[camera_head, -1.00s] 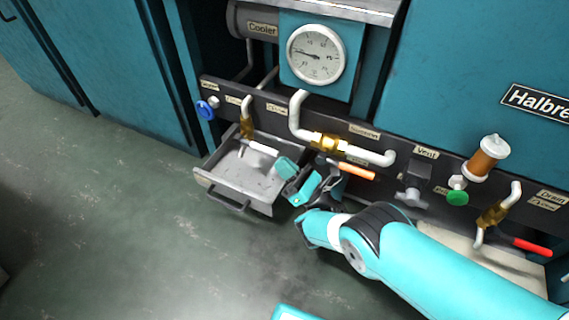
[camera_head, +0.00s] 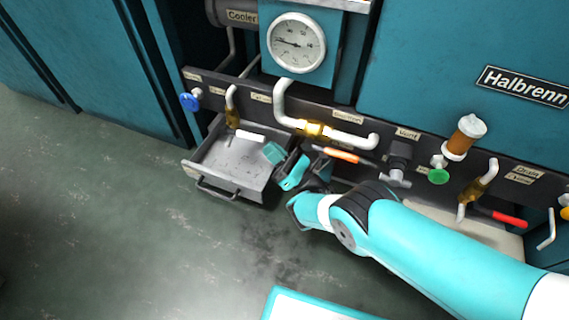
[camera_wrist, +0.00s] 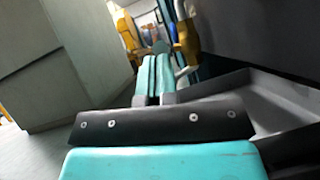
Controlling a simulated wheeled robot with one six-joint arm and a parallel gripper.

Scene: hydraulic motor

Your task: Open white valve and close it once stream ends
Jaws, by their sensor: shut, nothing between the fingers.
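The white valve is a brass body (camera_head: 232,118) under a bent white pipe, with a white lever handle (camera_head: 250,137) pointing right, above the grey tray (camera_head: 197,170). No stream shows below its outlet. My gripper (camera_head: 272,152) is shut and empty, just to the right of and slightly below the handle's end. Whether it touches the handle I cannot tell. In the wrist view my gripper's teal fingers (camera_wrist: 153,66) lie side by side. A brass valve body (camera_wrist: 188,42) with a white part (camera_wrist: 184,72) shows beyond and right of them.
The tray juts out below the dark panel. To the right are an orange lever (camera_head: 342,155), a grey vent tap (camera_head: 396,178), a green knob (camera_head: 439,176) and a red lever (camera_head: 508,219). A blue knob (camera_head: 189,101) is at left. The floor in front is clear.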

